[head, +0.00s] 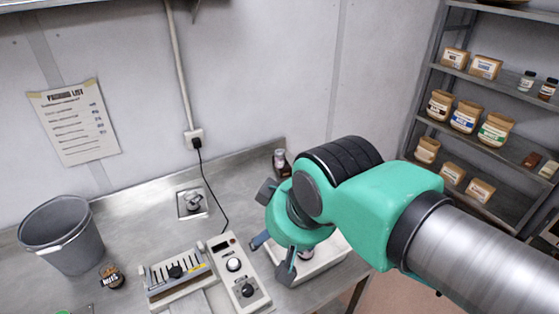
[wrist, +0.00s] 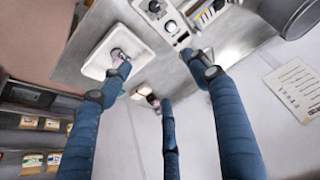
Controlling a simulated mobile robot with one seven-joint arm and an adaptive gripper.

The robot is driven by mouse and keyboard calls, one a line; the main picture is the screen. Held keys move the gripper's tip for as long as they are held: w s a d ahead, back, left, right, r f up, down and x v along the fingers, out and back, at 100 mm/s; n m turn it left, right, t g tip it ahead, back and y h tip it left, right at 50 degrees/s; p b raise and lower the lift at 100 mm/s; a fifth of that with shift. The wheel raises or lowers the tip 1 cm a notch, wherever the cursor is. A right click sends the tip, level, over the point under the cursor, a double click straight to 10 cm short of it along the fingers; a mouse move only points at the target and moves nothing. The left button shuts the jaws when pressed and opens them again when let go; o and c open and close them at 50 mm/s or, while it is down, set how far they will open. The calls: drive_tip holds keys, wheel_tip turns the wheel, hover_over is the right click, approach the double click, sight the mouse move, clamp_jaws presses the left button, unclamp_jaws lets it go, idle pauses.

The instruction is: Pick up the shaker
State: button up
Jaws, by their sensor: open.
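A small shaker-like bottle (head: 280,157) with a pale top and dark lower part stands at the back right of the steel bench; it appears small in the wrist view (wrist: 152,100). Another small pale, capped item (wrist: 119,56) lies or stands in a white tray (wrist: 95,66); my gripper mostly hides it in the head view. I cannot tell for sure which is the shaker. My gripper (head: 270,238) is open and empty, with its three fingers spread above the tray's left side. In the wrist view, one fingertip overlaps the tray item, with no clear contact.
A control box (head: 233,270) with knobs and a slotted device (head: 177,274) stand left of the tray. A grey bin (head: 62,236) and a small dark jar (head: 111,276) are further left. A cable crosses the bench to a wall socket. Shelves (head: 432,122) with jars stand right.

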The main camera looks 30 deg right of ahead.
drive_tip(key=w+d+r+p, duration=0.15)
drive_tip(key=w+r, duration=0.25)
drive_tip(key=w, duration=0.4)
drive_tip(key=n+g+p, duration=0.1)
drive_tip(key=n+p, duration=0.1)
drive_tip(key=p, duration=0.8)
hover_over(281, 152)
drive_tip(key=s, duration=0.4)
wheel_tip(281, 152, down, 19)
drive_tip(key=shift+s+d+f+y, duration=0.15)
drive_tip(key=shift+d+f+y, duration=0.05)
drive_tip(key=shift+d+y, duration=0.2)
drive_tip(key=shift+f, duration=0.1)
drive_tip(key=shift+p+x, duration=0.3)
drive_tip(key=shift+x, duration=3.9)
drive_tip(key=shift+f, duration=0.1)
